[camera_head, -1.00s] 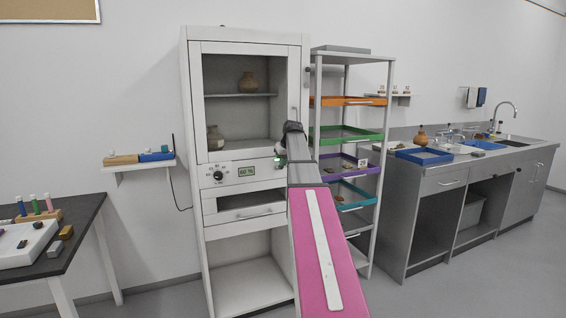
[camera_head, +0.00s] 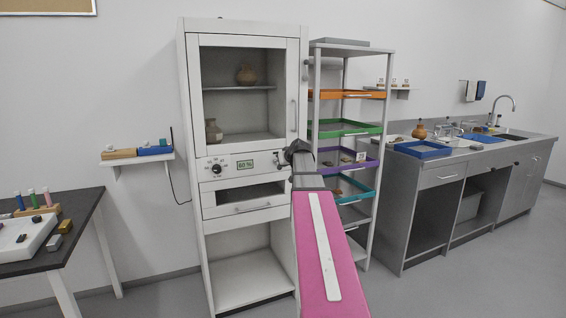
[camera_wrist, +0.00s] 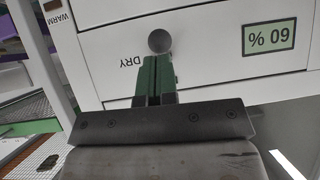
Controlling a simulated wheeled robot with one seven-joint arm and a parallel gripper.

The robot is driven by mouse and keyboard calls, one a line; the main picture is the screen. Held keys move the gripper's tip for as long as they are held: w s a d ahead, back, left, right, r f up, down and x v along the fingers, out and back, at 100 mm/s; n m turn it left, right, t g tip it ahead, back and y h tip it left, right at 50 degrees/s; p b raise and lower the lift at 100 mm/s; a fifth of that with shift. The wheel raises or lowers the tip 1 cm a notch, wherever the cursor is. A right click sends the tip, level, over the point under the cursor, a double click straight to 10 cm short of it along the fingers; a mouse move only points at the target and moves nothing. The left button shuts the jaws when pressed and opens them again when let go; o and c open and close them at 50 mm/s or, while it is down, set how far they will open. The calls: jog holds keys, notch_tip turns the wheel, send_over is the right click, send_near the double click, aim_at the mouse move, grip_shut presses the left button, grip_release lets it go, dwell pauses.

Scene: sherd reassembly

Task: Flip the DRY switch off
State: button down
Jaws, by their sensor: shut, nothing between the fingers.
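The DRY switch (camera_wrist: 159,41) shows in the wrist view as a round grey knob on the white cabinet panel, beside the upside-down DRY label (camera_wrist: 130,62). My gripper (camera_wrist: 155,62) is shut and empty. Its green fingertips are right by the switch and overlap its lower edge in the picture; I cannot tell if they touch. In the head view my gripper (camera_head: 281,159) is at the right end of the cabinet's control panel, and my dark wrist hides much there. I cannot make out which way the switch is set.
The white cabinet (camera_head: 190,100) has a display (camera_head: 245,165) reading 60 %, a dial (camera_head: 216,170) and a closed glass door with pots inside. A WARM label (camera_wrist: 56,17) shows near the panel edge. A rack (camera_head: 345,45) with coloured trays stands close on the right.

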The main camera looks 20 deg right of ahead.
jog(key=shift+r, duration=0.15)
jog(key=shift+r, duration=0.65)
jog(key=s+f+v, duration=0.1)
jog(key=v, duration=1.2)
jog(key=shift+s+d, duration=0.25)
jog(key=shift+s, duration=0.1)
jog(key=shift+f, duration=0.1)
